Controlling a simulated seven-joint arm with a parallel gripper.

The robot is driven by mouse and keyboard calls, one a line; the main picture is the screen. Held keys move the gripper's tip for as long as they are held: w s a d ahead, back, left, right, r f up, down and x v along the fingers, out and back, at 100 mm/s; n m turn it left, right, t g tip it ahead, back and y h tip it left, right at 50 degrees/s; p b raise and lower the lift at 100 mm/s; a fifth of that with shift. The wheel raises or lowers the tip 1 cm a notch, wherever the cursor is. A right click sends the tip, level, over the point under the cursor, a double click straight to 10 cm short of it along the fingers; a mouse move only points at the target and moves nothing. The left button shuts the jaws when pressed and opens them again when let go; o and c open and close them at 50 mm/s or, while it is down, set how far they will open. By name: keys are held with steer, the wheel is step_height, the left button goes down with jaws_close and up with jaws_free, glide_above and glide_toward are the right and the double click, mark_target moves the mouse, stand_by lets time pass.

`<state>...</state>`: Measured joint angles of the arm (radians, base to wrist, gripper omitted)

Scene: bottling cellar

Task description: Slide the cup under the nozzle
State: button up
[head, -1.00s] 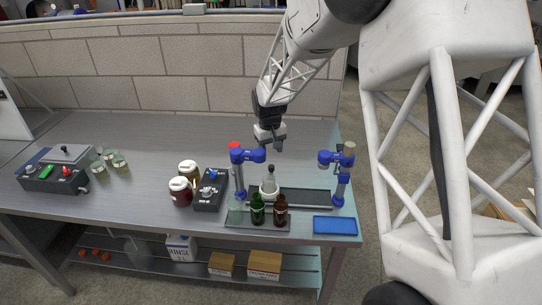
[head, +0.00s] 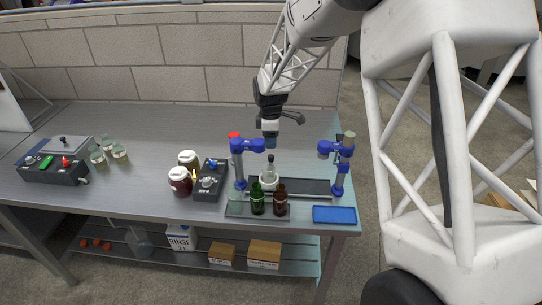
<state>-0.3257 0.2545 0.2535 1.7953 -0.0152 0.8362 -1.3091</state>
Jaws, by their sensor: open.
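A clear bottle (head: 270,168) with a dark top stands in a white cup (head: 266,185) on the dark track (head: 310,187), between two blue posts. The left post (head: 239,168) carries a blue nozzle arm (head: 254,145) with a red top. The right post (head: 341,172) carries another blue arm (head: 332,149) with a pale top. The cup is nearer the left post. The green and brown bottles in front partly hide it. My gripper (head: 270,140) is open, above and behind the clear bottle, apart from it as far as I can see.
A green bottle (head: 257,199) and a brown bottle (head: 280,198) stand on a front tray (head: 236,209). A blue tray (head: 334,215) lies to the right. Two lidded jars and a dark control box (head: 210,180) stand left. The bench behind is clear.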

mark_target(271, 156)
steer(key=n, duration=0.8)
steer(key=shift+f, duration=0.1)
steer(key=shift+f, duration=3.8)
jaws_close()
